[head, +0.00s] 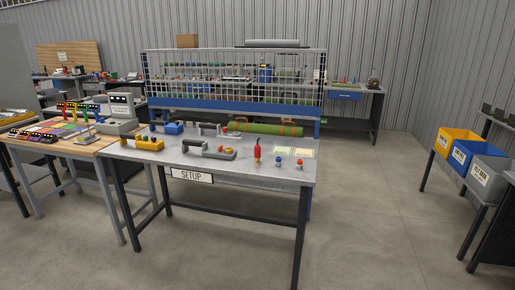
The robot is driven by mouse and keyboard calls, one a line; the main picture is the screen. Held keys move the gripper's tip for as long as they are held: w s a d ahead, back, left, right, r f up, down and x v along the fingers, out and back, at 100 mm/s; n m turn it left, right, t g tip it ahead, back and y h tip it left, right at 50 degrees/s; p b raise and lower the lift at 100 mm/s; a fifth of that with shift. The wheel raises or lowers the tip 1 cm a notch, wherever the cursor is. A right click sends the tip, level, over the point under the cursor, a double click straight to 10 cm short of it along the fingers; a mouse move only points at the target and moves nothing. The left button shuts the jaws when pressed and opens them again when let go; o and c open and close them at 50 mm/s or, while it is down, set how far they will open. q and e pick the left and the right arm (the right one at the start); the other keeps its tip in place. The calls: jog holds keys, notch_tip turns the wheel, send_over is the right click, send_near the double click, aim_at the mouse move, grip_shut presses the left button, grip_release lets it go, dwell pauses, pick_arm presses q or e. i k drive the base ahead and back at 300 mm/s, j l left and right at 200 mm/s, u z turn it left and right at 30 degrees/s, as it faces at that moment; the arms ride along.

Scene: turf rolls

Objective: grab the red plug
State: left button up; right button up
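On the grey table signed SETUP (232,182), a small upright piece with a red top (300,162) stands near the right front corner. A similar small piece with a blue top (278,160) stands just left of it. Further left, a taller red object (257,151) with a narrow tip stands upright. These are too small to tell which one is the red plug. Neither of my grippers is in view.
A green roll with orange bands (265,128) lies at the table's back, before a wire-mesh rack (235,80). Grey clamp-like tools (206,149) and a yellow block (142,143) lie left. Yellow, blue and grey bins (488,178) stand far right. Floor (375,220) between is clear.

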aim_at(256, 147)
jog(key=i+j, duration=0.35)
jog(key=i, duration=0.15)
jog(key=i+j, duration=0.3)
jog(key=i, duration=0.25)
jog(key=i+j, duration=0.35)
jog(key=i, duration=0.15)
jog(key=i+j, duration=0.35)
jog(key=i, duration=0.15)
jog(key=i+j, duration=0.3)
jog(key=i, duration=0.25)
